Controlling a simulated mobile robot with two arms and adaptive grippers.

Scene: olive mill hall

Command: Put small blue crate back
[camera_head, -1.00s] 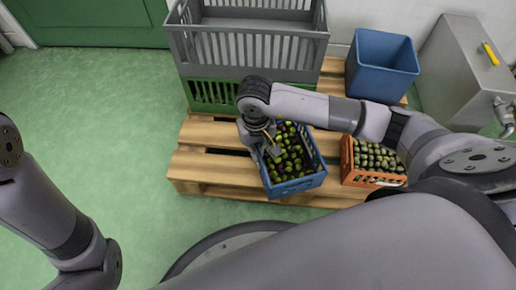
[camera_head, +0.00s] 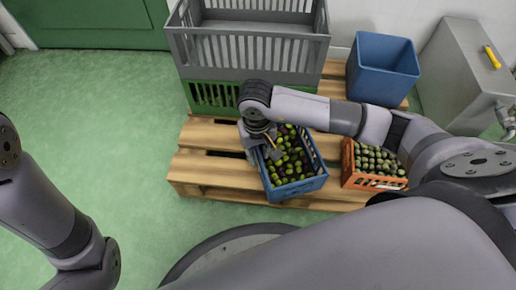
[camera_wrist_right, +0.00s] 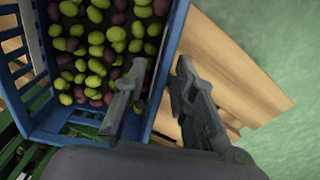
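The small blue crate (camera_head: 299,188) holds green and dark olives and sits on the front of the wooden pallet (camera_head: 200,166), slightly turned. In the head view my right gripper (camera_head: 262,152) is at the crate's left side wall. In the right wrist view the gripper (camera_wrist_right: 158,100) is open, with one finger over the olives inside and the other outside the wall; the crate's rim (camera_wrist_right: 173,40) runs between them. A gap shows between the fingers and the wall. My left arm shows at the left, but its gripper is out of view.
An orange crate (camera_head: 376,183) of olives stands to the right on the pallet. Behind are a large grey crate (camera_head: 250,50) on a green crate (camera_head: 213,96), and an empty blue bin (camera_head: 384,72). A metal cabinet (camera_head: 462,70) stands at right. Green floor at left is clear.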

